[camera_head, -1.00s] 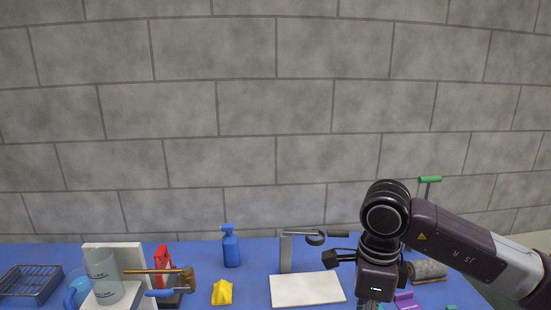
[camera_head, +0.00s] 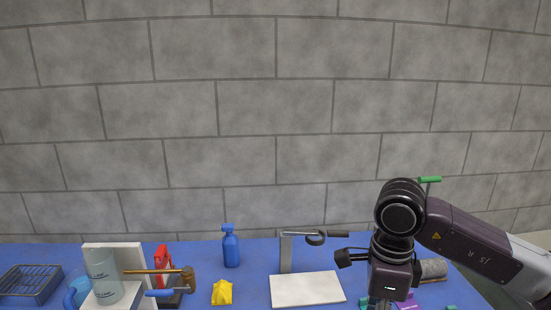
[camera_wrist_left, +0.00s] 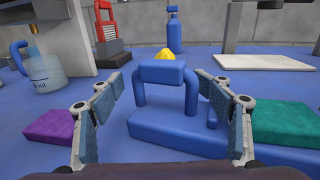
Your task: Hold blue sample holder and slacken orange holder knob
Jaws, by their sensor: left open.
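In the left wrist view, a blue holder with an arched handle (camera_wrist_left: 162,75) stands on a long blue base (camera_wrist_left: 190,140). My left gripper (camera_wrist_left: 163,112) is open, with one finger on each side of the arch and visible gaps to it. The left arm is not in the head view. My right gripper (camera_head: 381,303) is low at the right of the head view; its fingertips are cut off by the bottom edge. I cannot make out an orange knob in either view.
A purple block (camera_wrist_left: 50,125) and a teal block (camera_wrist_left: 284,126) flank the blue holder. A yellow object (camera_head: 222,292), a blue bottle (camera_head: 231,247), a white board (camera_head: 306,289) and a wire rack (camera_head: 30,284) are on the blue table. Bare table surrounds the bottle.

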